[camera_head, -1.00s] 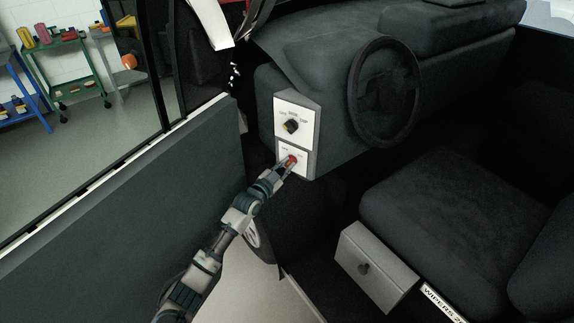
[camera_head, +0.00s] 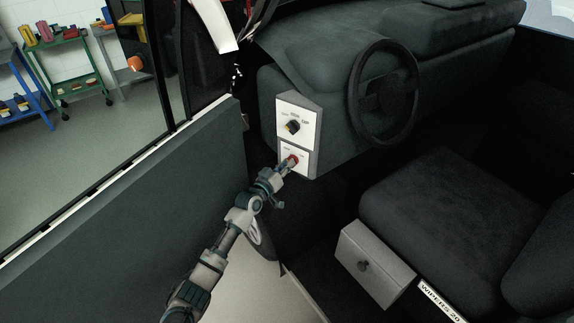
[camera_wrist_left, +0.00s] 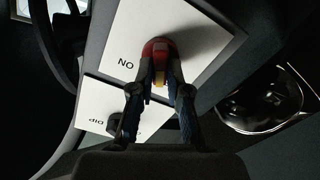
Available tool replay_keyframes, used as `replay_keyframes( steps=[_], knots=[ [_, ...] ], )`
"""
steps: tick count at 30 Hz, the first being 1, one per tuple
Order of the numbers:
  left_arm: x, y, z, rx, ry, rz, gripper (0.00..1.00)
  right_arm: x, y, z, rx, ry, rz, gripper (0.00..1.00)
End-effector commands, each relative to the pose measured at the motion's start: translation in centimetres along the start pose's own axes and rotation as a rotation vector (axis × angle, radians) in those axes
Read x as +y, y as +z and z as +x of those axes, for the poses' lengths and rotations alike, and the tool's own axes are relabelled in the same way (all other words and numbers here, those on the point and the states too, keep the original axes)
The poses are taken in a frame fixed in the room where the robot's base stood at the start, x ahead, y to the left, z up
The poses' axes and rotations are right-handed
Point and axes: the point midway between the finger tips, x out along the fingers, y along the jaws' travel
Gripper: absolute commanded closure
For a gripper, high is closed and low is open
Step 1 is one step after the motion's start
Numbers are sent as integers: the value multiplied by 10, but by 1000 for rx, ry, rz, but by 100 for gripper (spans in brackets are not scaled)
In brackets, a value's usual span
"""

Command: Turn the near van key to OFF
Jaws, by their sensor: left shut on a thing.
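The van key is a red knob (camera_head: 293,160) on the lower white panel (camera_head: 287,171) of the dash side. My left gripper (camera_head: 290,165) reaches it from below left and is shut on it. In the left wrist view the red key (camera_wrist_left: 156,46) with a yellow mark sits between the fingertips of my left gripper (camera_wrist_left: 158,75). The word "ON" shows beside it on the panel; the other label is hidden by the gripper in that view. My right gripper is not in view.
A black knob (camera_head: 293,127) sits on the upper white panel just above the key. The steering wheel (camera_head: 384,93) is to the right. The open door (camera_head: 125,200) stands left of my arm.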

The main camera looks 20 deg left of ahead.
Motion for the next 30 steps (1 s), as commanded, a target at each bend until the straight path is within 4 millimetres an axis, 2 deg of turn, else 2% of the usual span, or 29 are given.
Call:
replay_keyframes(
  steps=[1,12,30],
  knots=[
    [-3,10,-1,-20,-5,-41,100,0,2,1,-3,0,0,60],
    [-4,11,-1,-19,-8,-264,100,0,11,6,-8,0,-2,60],
    [-4,12,-1,-20,-8,-336,100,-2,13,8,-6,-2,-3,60]
  ],
)
